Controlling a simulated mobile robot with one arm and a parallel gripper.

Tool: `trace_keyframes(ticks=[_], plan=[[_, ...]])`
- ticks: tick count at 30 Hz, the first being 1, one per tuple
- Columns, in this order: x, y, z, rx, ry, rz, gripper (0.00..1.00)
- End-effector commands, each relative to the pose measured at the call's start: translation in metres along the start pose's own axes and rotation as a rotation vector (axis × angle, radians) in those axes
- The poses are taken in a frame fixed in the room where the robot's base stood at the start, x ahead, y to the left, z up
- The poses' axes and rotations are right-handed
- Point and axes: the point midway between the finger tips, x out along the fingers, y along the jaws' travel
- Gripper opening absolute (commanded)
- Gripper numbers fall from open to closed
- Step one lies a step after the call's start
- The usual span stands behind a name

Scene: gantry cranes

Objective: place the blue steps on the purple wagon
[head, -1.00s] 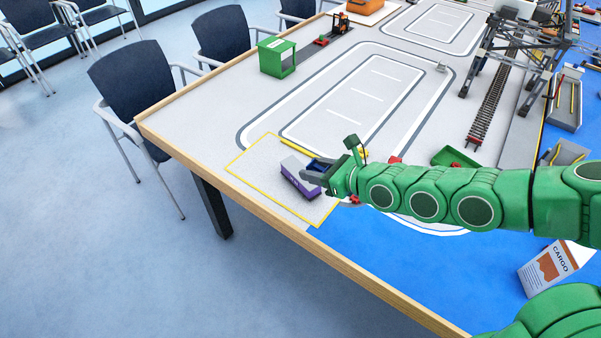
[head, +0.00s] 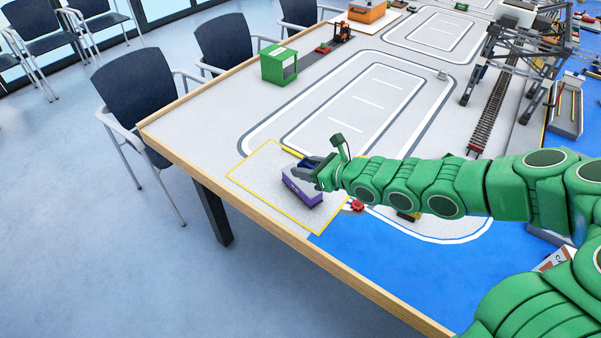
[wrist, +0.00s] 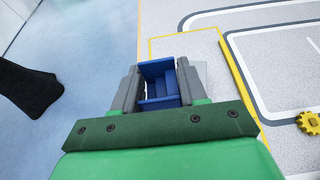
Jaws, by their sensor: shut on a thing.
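The purple wagon (head: 302,195) stands inside a yellow-outlined rectangle near the table's front edge, in the head view. My gripper (head: 313,172) is over the wagon's far side and partly covers it. It is shut on the blue steps (head: 308,162), small and dark in this view. In the wrist view the blue steps (wrist: 160,85) sit between the two grey fingers of my gripper (wrist: 160,95). I cannot tell whether the steps touch the wagon. I cannot make out the purple wagon in the wrist view.
A red gear (head: 357,206) lies right of the wagon, and a yellow gear (wrist: 308,122) shows in the wrist view. A green booth (head: 279,65) stands farther back. A gantry crane (head: 520,50) stands at the right. The yellow-outlined area (head: 262,175) left of the wagon is clear.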

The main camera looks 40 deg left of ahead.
Motion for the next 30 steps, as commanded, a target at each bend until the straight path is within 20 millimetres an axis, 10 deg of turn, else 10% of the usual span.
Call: trace_keyframes(ticks=[30], plan=[[0.073,-0.045,-0.041,0.002,0.002,0.001,0.13]])
